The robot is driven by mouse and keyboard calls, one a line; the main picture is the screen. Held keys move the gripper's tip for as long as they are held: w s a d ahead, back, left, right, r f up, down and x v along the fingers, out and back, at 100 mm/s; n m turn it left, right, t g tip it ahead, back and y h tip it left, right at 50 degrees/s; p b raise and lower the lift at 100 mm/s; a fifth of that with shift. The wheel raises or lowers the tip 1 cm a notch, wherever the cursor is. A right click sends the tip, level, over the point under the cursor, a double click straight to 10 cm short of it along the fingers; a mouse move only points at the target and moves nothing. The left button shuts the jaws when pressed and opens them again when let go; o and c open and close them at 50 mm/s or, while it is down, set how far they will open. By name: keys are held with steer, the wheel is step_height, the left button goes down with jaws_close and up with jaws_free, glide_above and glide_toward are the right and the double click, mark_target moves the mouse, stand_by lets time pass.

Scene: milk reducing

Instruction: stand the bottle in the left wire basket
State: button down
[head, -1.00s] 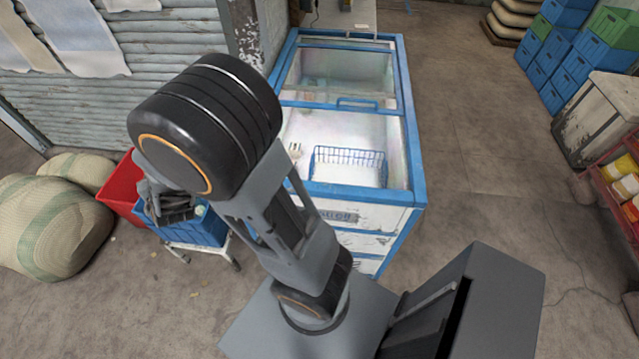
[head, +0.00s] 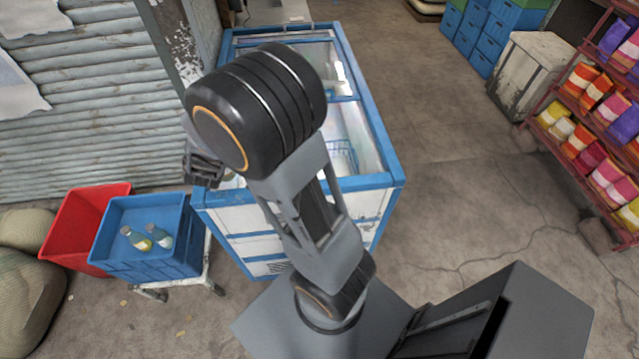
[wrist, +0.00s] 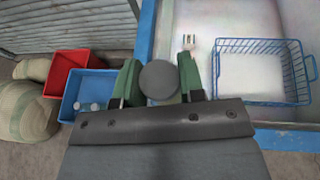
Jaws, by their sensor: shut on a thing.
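My gripper (wrist: 158,88) is shut on the bottle (wrist: 159,78). Only its dark grey round top shows between the green fingers in the wrist view; its body is hidden below. In the head view my gripper (head: 204,168) is beside the freezer's left edge, and I cannot make out the bottle there. A blue wire basket (wrist: 256,102) stands in the freezer, right of my gripper and apart from it. In the head view my arm hides most of the basket (head: 342,155). I see only one basket and cannot tell if a second is behind the arm.
The open freezer (head: 392,150) has a raised blue rim. A blue crate (head: 152,265) on a small trolley holds two bottles (head: 148,238). A red crate (head: 75,232) and sacks (head: 30,290) are further left.

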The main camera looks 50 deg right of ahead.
steer(key=s+d+f+m+g+h+b, duration=0.25)
steer(key=d+f+m+g+b, duration=0.35)
steer(key=d, duration=0.5)
steer(key=s+d+f+m+g+h+b, duration=0.25)
steer(key=d+f+b, duration=0.25)
steer(key=d+f, duration=0.45)
steer(key=s+d+f+m+g+h+b, duration=0.1)
steer(key=s+d+f+m+g+b, duration=0.35)
steer(key=d, duration=0.65)
steer(key=w+d+f, duration=0.1)
steer(key=d+f, duration=0.4)
steer(key=f, duration=0.5)
steer(key=shift+w+f+h, duration=0.3)
steer(key=shift+w+f, duration=0.05)
steer(key=shift+w, duration=0.05)
steer(key=shift+b, duration=0.35)
steer(key=shift+f, duration=0.2)
steer(key=c, duration=0.7)
jaws_free()
